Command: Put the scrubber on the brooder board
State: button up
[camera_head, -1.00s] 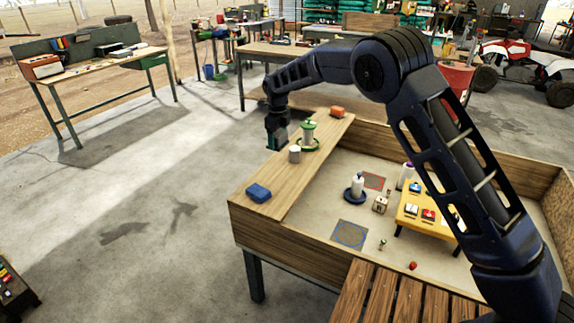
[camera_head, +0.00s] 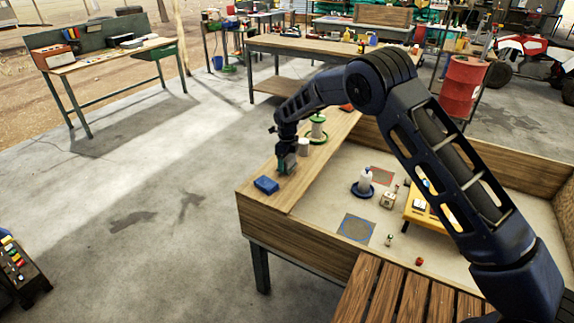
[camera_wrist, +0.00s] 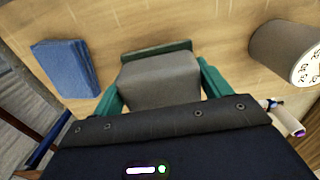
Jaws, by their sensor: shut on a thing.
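My gripper (camera_head: 286,163) is shut on a grey block with a dark green edge, which looks like the scrubber (camera_wrist: 160,78). In the wrist view its teal fingers clasp the block from both sides. The brooder board (camera_head: 312,163) is the long wooden plank along the left side of the pen. My gripper is low over this board, between a folded blue cloth (camera_head: 266,185) and a grey cup (camera_head: 303,147). The wrist view shows the cloth (camera_wrist: 65,68) at left and the cup (camera_wrist: 285,52) at right, both apart from the scrubber. I cannot tell whether the scrubber touches the board.
A green-based feeder (camera_head: 318,131) stands on the board behind the cup. Inside the pen are a white drinker with a blue base (camera_head: 364,184), a small wooden block (camera_head: 388,200) and a yellow table (camera_head: 418,212). Bare board lies around the scrubber.

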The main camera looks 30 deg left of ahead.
jog(key=shift+f, duration=0.75)
jog(key=shift+f, duration=0.15)
jog(key=o, duration=1)
notch_tip(320, 180, up, 12)
jog(key=shift+r, duration=0.1)
